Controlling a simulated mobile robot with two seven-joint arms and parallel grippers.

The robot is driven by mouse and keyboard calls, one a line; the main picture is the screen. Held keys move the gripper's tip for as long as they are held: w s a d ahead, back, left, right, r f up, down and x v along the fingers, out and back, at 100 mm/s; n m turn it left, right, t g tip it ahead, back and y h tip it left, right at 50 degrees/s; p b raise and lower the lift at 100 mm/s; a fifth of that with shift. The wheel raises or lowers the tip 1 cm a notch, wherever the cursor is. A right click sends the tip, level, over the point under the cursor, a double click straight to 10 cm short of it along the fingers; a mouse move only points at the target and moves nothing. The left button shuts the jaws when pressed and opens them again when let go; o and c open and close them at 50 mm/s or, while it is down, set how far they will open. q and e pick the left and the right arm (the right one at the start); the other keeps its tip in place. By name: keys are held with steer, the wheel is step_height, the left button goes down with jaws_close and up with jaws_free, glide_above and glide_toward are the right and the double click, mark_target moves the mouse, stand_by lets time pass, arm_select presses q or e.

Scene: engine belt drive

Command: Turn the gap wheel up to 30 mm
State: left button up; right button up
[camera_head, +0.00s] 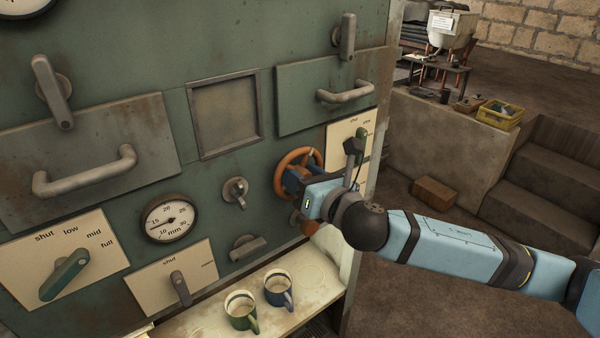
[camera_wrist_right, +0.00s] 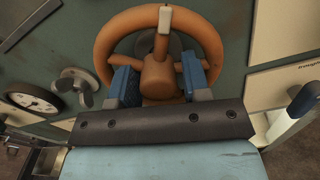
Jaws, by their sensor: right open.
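The orange-brown gap wheel (camera_head: 280,177) is on the green panel. In the right wrist view its rim (camera_wrist_right: 108,45) arches across the top, with a pale-tipped handle or mark (camera_wrist_right: 165,18) at the upper middle. My right gripper (camera_head: 294,181) is at the wheel. In the right wrist view its blue fingers (camera_wrist_right: 158,82) are open on either side of the wheel's hub; I cannot tell whether they touch it. A round gauge (camera_head: 170,219) marked in mm is left of the wheel; its needle is too small to read exactly. My left gripper is out of view.
A wing-shaped knob (camera_head: 235,192) sits between gauge and wheel. A lever plate (camera_head: 340,130) is just right of the wheel.

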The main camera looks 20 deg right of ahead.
steer(key=shift+s, duration=0.1)
steer(key=c, duration=0.7)
steer(key=shift+o, duration=0.2)
